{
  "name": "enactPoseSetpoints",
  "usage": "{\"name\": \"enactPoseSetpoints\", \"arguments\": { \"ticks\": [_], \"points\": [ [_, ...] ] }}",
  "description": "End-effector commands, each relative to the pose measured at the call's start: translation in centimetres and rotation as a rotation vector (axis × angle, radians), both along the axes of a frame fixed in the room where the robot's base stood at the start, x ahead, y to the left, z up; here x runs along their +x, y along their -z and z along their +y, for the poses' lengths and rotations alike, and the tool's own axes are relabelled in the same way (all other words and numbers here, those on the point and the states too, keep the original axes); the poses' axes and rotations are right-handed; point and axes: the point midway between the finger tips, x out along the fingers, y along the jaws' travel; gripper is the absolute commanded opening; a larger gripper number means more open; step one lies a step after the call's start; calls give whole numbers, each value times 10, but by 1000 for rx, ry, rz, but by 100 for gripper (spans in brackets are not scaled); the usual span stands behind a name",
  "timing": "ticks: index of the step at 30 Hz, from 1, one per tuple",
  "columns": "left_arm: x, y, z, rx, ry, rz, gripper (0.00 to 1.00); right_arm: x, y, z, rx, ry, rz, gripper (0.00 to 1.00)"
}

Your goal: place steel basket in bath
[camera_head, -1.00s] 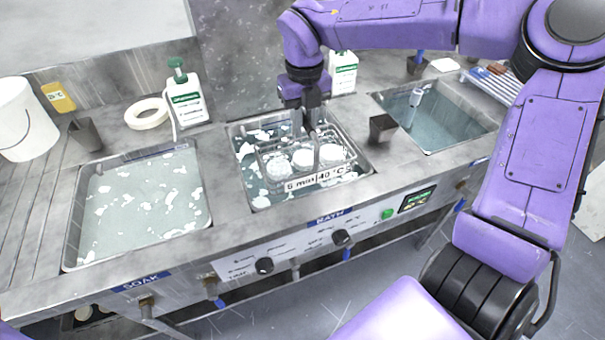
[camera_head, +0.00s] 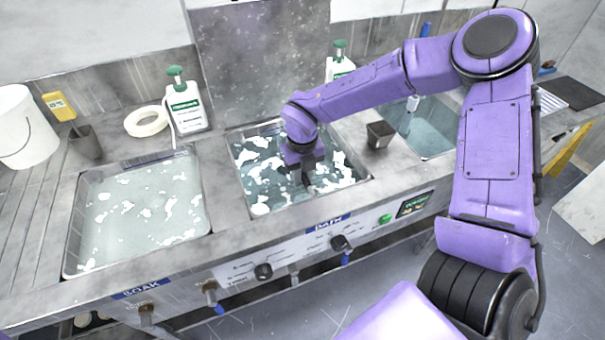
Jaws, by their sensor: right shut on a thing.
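The bath (camera_head: 352,182) is the middle sink basin above the BATH label, filled with water and white foam patches. My right gripper (camera_head: 309,186) reaches down into it, its fingertips at or below the water surface. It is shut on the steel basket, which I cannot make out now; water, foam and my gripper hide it. I cannot tell whether the basket rests on the bath floor. My left gripper is not in view.
The soak basin (camera_head: 140,215) with foamy water lies left, and another water basin (camera_head: 432,128) lies right. A dark cup (camera_head: 380,134) stands between bath and right basin.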

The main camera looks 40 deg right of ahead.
Motion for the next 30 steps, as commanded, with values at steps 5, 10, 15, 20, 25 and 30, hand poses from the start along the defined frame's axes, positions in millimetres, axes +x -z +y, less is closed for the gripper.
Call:
{"name": "enactPoseSetpoints", "arguments": {
  "ticks": [5,10,15,20,25,30],
  "points": [
    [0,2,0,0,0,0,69,0,3,0,0,0,0,26],
    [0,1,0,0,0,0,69,0,2,0,0,0,0,49],
    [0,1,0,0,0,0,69,0,1,0,0,0,0,49],
    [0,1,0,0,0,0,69,1,-15,0,1,0,-4,49],
    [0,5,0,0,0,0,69,1,-59,0,1,0,-8,49],
    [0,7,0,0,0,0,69,1,-98,0,1,0,-3,49]
  ]
}}
